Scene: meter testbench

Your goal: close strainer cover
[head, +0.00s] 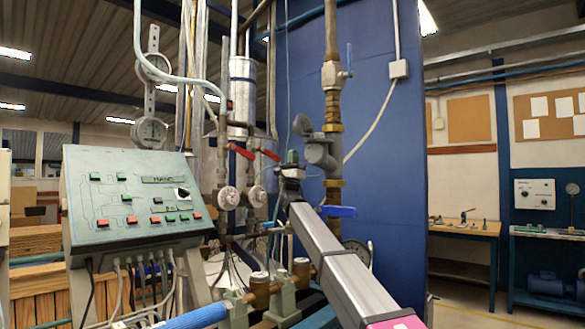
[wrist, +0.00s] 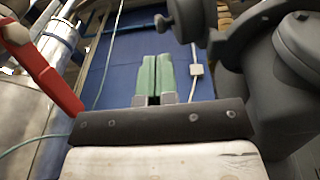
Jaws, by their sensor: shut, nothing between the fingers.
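The grey strainer (head: 322,152) sits on the vertical brass pipe in front of the blue panel. A grey round part (head: 303,125), which looks like its cover, stands out tilted at its upper left. In the wrist view the strainer body (wrist: 285,95) fills the right side, and the cover-like part with a knob (wrist: 190,18) shows at the top. My gripper (head: 292,157) is just left of the strainer and below the cover. Its green fingertips (wrist: 155,76) are together and empty, apart from the cover in the wrist view. The hinge is not clear.
Red-handled valves (head: 241,152) stand close on the left; one red handle (wrist: 42,70) is near in the wrist view. A blue valve handle (head: 338,211) is below the strainer. A control box (head: 135,200) stands at left. The blue panel (head: 385,180) is behind.

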